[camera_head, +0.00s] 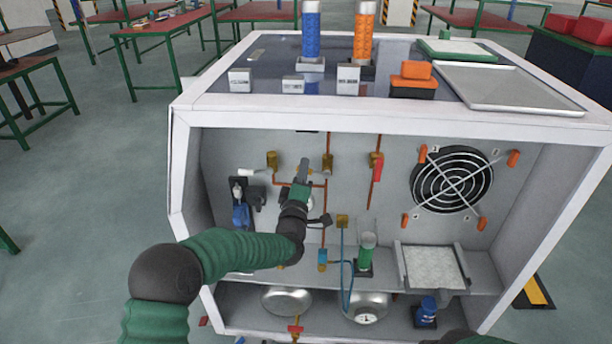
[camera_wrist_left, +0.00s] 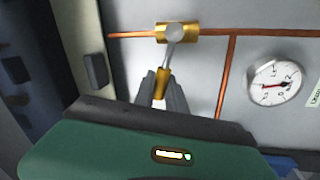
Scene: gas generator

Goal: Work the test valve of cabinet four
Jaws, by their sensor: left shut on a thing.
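The valve (camera_wrist_left: 178,32) has a brass body on a copper pipe in the left wrist view. A steel lever runs down from it to a brass-coloured grip (camera_wrist_left: 162,82). My left gripper (camera_wrist_left: 163,92) is shut on this lever, one dark finger on each side of the grip. In the head view my left gripper (camera_head: 303,172) reaches into the open cabinet and hides most of this valve. I cannot read a cabinet number. My right gripper is not in view.
A round gauge (camera_wrist_left: 275,82) is right of the lever. Other brass valves (camera_head: 272,160) (camera_head: 327,163), a red-handled valve (camera_head: 377,162) and a fan (camera_head: 451,180) line the back wall. A green cylinder (camera_head: 367,246) stands on the shelf, with metal tanks (camera_head: 287,301) below.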

